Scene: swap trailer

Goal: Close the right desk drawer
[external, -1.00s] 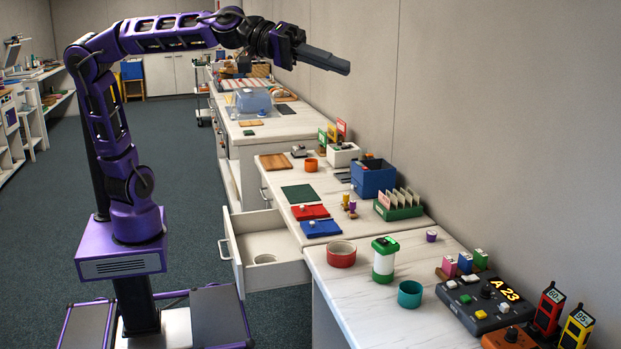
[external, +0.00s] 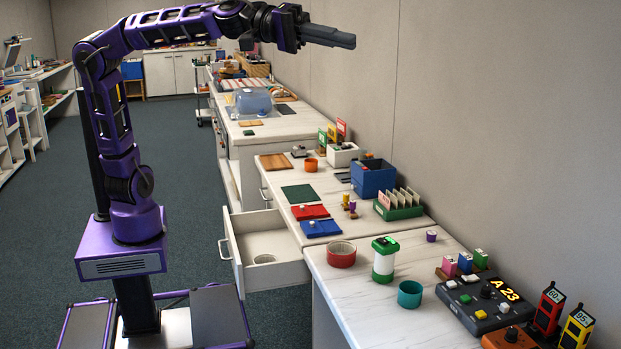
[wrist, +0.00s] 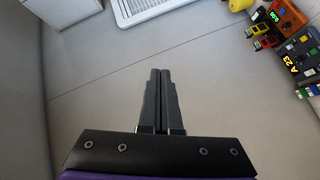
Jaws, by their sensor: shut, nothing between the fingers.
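The right desk drawer (external: 232,254) is pulled out from the white desk, its front panel and handle facing the aisle. A round ring-like item lies inside it. Another drawer handle (external: 264,193) shows farther back on the same desk, and that drawer looks shut. My gripper (external: 352,41) is high above the desk, well above and to the right of the open drawer, touching nothing. In the wrist view my gripper (wrist: 160,75) has its two fingers together with nothing between them. The drawer is not in the wrist view.
The desktop holds red (external: 310,211) and blue trays (external: 321,228), a blue bin (external: 373,177) and a green card box (external: 399,205). The nearer counter carries a red bowl (external: 341,254), a green-lidded jar (external: 384,260) and a teal cup (external: 410,294).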

